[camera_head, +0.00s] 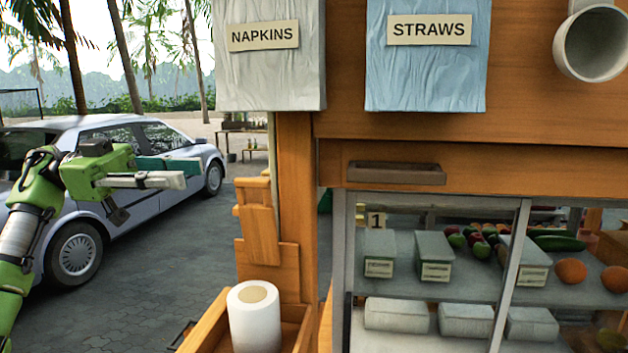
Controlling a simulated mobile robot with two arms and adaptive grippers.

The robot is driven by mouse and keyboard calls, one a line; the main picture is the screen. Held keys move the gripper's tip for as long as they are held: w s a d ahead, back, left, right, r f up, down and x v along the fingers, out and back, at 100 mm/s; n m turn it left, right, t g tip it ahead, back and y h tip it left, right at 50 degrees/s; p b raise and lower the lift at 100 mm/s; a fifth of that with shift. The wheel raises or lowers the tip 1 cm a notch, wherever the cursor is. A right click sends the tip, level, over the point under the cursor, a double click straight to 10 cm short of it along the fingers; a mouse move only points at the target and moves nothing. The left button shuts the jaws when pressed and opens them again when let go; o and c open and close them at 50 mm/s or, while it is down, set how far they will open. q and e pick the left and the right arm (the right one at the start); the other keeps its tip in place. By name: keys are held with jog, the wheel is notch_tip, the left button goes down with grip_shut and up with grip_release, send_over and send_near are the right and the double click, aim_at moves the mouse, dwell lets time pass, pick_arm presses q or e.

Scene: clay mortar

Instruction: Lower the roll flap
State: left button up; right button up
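A wooden flap (258,222) stands upright against the orange post, above and behind an open wooden holder. A white paper roll (254,318) stands upright in that holder, its top uncovered. My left gripper (190,172) is in front of the car, left of the flap and clearly apart from it in the picture. Its fingers point right toward the flap and nothing shows between them. They overlap from this side, so I cannot tell how far apart they are. My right gripper is out of view.
The holder's wooden rim (209,322) rises around the roll. A glass display case (440,270) with boxes and produce fills the right. Napkins (270,60) and straws (425,60) dispensers hang above. A car (130,170) stands behind my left arm. Space between gripper and flap looks clear.

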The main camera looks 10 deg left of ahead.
aim_at(252, 179)
pick_arm(q)
jog(key=d, duration=0.3)
jog(key=d+p, duration=0.1)
jog(key=d, duration=0.3)
jog(key=s+d+p, duration=0.1)
jog(key=d, duration=0.2)
jog(key=shift+d+f, duration=0.1)
jog(key=shift+d, duration=0.1)
jog(key=shift+w+d+f, duration=0.1)
jog(key=shift+d, duration=0.85)
jog(key=shift+c, duration=1.4)
grip_shut()
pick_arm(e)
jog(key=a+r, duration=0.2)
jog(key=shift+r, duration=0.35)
